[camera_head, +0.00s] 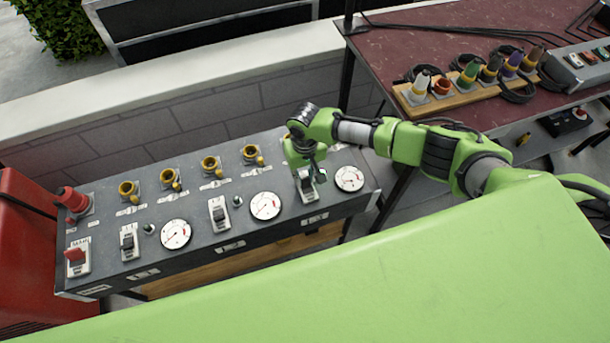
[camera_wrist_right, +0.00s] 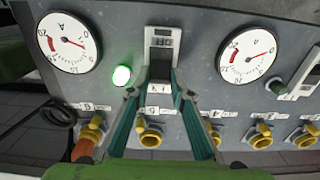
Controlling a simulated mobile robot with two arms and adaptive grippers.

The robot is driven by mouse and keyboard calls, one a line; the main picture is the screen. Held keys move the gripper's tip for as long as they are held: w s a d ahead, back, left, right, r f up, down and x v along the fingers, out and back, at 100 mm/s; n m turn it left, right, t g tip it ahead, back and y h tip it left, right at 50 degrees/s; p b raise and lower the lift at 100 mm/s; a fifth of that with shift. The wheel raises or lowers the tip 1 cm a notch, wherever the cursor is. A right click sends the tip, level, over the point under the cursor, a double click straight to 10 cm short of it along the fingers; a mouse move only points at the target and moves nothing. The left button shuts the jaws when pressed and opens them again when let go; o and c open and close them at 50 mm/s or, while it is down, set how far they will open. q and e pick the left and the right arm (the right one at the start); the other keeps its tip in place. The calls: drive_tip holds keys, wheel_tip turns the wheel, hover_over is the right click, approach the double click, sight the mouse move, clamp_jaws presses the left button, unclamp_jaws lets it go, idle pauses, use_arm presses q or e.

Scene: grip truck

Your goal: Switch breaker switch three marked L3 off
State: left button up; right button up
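A dark control panel (camera_head: 110,195) holds a row of breaker switches and round gauges. The rightmost breaker switch (camera_head: 306,190) in the head view is partly covered by my right gripper (camera_head: 312,172), which points down at it. In the right wrist view, the same breaker switch (camera_wrist_right: 160,42) shows an OFF marking and a dark lever between the fingertips (camera_wrist_right: 160,78). The fingers are apart, one on each side of the lever; contact is unclear. A green lamp (camera_wrist_right: 121,75) beside this switch is lit. The label plate below the switch is too small to read. My left gripper is out of view.
Two other black switches (camera_head: 219,214) (camera_head: 128,242), a red switch (camera_head: 76,258) and several yellow-capped sockets (camera_head: 210,164) are on the panel. Gauges (camera_wrist_right: 70,42) (camera_wrist_right: 248,55) flank the switch. A table with coloured plugs (camera_head: 468,76) stands right; a low wall runs behind.

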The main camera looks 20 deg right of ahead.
sight(307, 186)
clamp_jaws()
drive_tip(key=s+t+p, duration=0.1)
drive_tip(key=p, duration=0.2)
drive_tip(key=s+t+p, duration=0.1)
drive_tip(key=t+p, duration=0.1)
drive_tip(key=p, duration=0.2)
drive_tip(key=shift+r, duration=0.35)
drive_tip(key=shift+s+f+t+p, duration=0.15)
drive_tip(key=shift+s+t+p, duration=0.15)
drive_tip(key=shift+t, duration=0.1)
drive_tip(key=shift+s+f+t, duration=0.15)
drive_tip(key=shift+t, duration=0.35)
drive_tip(key=shift+s+f+t, duration=0.2)
drive_tip(key=shift+f+t, duration=0.05)
drive_tip(key=shift+t, duration=0.15)
drive_tip(key=t+b, duration=0.1)
drive_tip(key=b, duration=0.2)
drive_tip(key=s+t+b, duration=0.1)
drive_tip(key=t+b, duration=0.1)
drive_tip(key=b, duration=0.1)
drive_tip(key=f+t+b, duration=0.1)
drive_tip(key=t+b, duration=0.1)
drive_tip(key=b, duration=0.1)
drive_tip(key=shift+s+d+f, duration=0.1)
drive_tip(key=shift+s+d, duration=0.05)
drive_tip(key=shift+s, duration=0.15)
drive_tip(key=shift+r+t+b, duration=0.2)
drive_tip(key=shift+t+b, duration=0.2)
drive_tip(key=shift+b, duration=0.6)
